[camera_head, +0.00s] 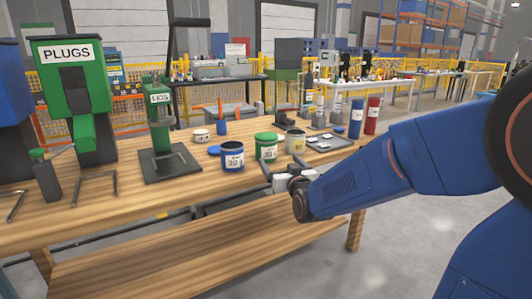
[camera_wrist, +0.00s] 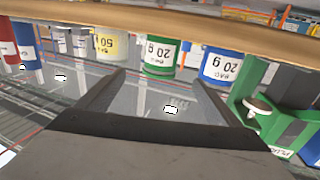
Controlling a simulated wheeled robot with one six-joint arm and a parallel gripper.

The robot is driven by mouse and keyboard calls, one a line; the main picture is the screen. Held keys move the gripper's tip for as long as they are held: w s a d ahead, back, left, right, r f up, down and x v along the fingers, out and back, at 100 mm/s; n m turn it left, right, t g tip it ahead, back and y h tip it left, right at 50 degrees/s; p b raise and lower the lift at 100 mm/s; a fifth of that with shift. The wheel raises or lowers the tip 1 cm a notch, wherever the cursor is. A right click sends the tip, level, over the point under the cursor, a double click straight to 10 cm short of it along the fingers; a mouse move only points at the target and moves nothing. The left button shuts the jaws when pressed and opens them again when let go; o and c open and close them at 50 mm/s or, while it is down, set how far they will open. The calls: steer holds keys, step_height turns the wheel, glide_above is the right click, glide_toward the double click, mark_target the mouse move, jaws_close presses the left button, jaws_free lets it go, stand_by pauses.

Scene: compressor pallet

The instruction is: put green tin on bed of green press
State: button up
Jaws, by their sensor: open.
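The green tin (camera_head: 266,147) stands upright on the wooden bench, with a white label on its front. It also shows in the wrist view (camera_wrist: 160,56), upside down, beyond and between my fingertips. The green press (camera_head: 159,112), marked LIDS, stands further left with a raised black lever. Its dark flat bed (camera_head: 172,168) looks empty. My gripper (camera_head: 268,177) is at the bench's front edge, just in front of the green tin. In the wrist view my gripper (camera_wrist: 158,78) is open, with nothing between its fingers.
A blue tin (camera_head: 232,157) stands close left of the green tin, and a cream tin (camera_head: 295,142) close right. A dark tray (camera_head: 330,142) lies further right. A green PLUGS machine (camera_head: 72,90) stands at the left. Bare bench (camera_head: 120,220) lies in front of the press.

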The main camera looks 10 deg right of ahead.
mark_target(269, 148)
steer(key=w, duration=1.2)
steer(key=shift+a, duration=0.35)
steer(key=shift+w+a+f, duration=0.1)
steer(key=shift+w+a, duration=0.05)
steer(key=shift+w, duration=1.2)
steer(key=shift+w+a+f, duration=0.1)
steer(key=shift+w, duration=1.2)
steer(key=c, duration=1.2)
